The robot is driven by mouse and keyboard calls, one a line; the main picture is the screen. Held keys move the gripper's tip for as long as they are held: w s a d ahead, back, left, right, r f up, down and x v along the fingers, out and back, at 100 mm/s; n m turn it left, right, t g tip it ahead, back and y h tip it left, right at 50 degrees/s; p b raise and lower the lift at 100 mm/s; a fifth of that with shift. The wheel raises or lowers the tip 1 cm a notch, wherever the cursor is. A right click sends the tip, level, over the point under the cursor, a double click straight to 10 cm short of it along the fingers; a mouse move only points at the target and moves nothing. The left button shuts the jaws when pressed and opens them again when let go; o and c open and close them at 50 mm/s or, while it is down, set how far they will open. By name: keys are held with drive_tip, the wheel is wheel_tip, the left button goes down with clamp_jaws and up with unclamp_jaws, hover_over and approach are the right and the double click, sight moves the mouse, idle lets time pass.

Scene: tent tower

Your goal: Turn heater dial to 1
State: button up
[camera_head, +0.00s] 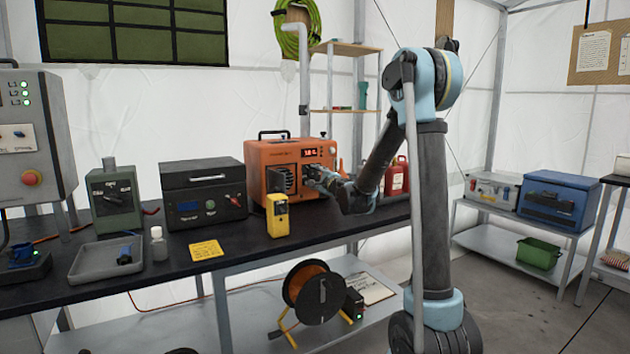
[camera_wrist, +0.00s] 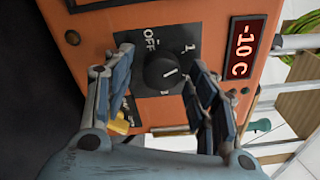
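The orange heater (camera_head: 268,155) stands on the dark bench in the head view, and its front panel (camera_wrist: 110,22) fills much of the wrist view. The round black dial (camera_wrist: 163,72) sits on a dark plate with OFF and 1 readable; a pale pointer mark shows on its face, but its exact setting is hard to tell. My gripper (camera_wrist: 160,66) is open, with one finger on each side of the dial; contact is not clear. In the head view my gripper (camera_head: 318,177) is at the heater's front and hides the dial.
The heater's red display (camera_wrist: 242,48) reads -10 C. A yellow device (camera_head: 278,215) stands on the bench in front of the heater. A black case (camera_head: 203,190) stands to its left and a red canister (camera_head: 397,177) to its right.

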drive_tip(key=c, duration=0.8)
drive_tip(key=shift+s+n, duration=0.1)
drive_tip(key=shift+n, duration=0.4)
drive_tip(key=o, duration=1.1)
drive_tip(key=shift+c, duration=0.2)
drive_tip(key=v, duration=1.2)
drive_tip(key=shift+f, duration=0.1)
